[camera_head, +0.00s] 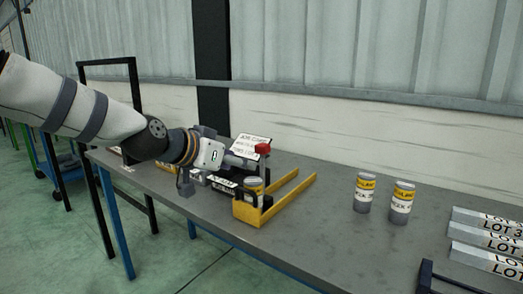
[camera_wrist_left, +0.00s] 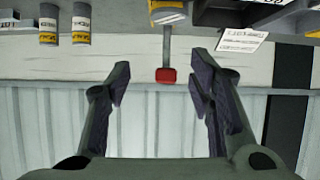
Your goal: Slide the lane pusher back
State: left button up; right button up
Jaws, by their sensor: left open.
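The lane pusher shows as a red knob (camera_head: 263,149) on a thin upright post at the back of a yellow-railed lane (camera_head: 283,199). A can with a yellow-and-white label (camera_head: 253,189) stands at the lane's front end. My left gripper (camera_head: 240,162) comes in from the left beside the knob. In the left wrist view, which is upside down, the left gripper (camera_wrist_left: 158,80) is open, and the red knob (camera_wrist_left: 166,76) appears between its fingers. Whether a finger touches it I cannot tell. My arm hides part of the lane's left side. My right gripper is not in view.
Two labelled cans (camera_head: 365,194) stand on the grey table (camera_head: 330,235) to the right. Several LOT-marked bars (camera_head: 488,246) lie at the far right. A white lettered sign (camera_head: 250,147) stands behind the gripper. The table between lane and cans is clear.

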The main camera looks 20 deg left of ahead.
pick_arm(q)
jog(key=t, duration=0.1)
send_near(262, 144)
jog(key=b+x, duration=0.1)
jog(key=x, duration=0.5)
jog(key=b+x, duration=0.1)
jog(key=x, duration=0.2)
jog(key=shift+f+b, duration=0.3)
jog(key=shift+f, duration=0.05)
jog(key=shift+w+d, duration=0.2)
jog(key=shift+w, duration=0.25)
jog(key=shift+r, duration=0.15)
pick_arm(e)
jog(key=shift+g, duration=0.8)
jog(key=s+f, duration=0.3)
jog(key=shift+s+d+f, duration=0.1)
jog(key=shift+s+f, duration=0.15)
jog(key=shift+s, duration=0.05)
pick_arm(q)
grip_shut()
